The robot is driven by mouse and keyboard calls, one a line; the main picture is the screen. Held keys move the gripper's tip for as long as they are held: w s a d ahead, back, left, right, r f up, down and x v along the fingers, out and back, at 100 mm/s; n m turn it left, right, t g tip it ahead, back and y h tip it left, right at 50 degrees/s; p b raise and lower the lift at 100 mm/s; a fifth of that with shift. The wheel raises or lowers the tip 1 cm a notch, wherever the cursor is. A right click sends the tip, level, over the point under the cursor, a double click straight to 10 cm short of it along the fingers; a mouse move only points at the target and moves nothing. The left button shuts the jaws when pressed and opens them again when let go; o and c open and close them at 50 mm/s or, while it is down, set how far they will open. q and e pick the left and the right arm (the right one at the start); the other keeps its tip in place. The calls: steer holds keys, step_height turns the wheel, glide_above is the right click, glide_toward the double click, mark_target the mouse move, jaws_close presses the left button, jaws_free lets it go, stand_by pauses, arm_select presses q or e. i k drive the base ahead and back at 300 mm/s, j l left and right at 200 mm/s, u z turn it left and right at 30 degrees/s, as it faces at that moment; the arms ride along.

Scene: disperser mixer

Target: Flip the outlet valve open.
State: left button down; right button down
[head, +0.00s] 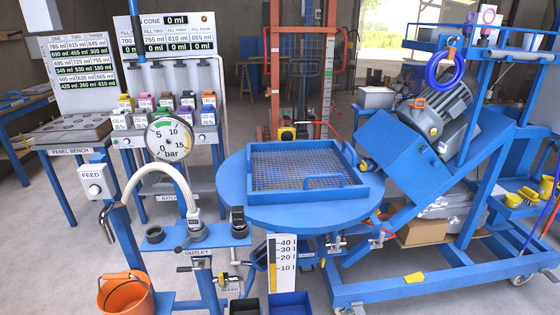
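The OUTLET label (197,252) is on the blue stand at the lower middle of the head view. Just above it is a dark valve fitting (190,238) at the foot of the white curved hose (160,170). A small dark and metal part (196,267) sits just below the label. I cannot tell which small part is the outlet valve's handle, or whether the valve is open or shut. The hose arches left to a metal spout (107,222), above and left of an orange bucket (126,294). Neither of my grippers is in view.
A round blue table (235,185) holds a mesh-topped tray (255,150). A pressure gauge (169,139) stands behind the hose. A FEED box (95,182) is on a left post. A blue mixer frame fills the right.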

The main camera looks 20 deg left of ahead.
mark_target(201, 265)
steer(key=j+u, duration=0.3)
steer(key=i+j+u, duration=0.1)
steer(key=j+u, duration=0.25)
steer(key=i+j+u, duration=0.15)
steer(key=j+u, duration=0.15)
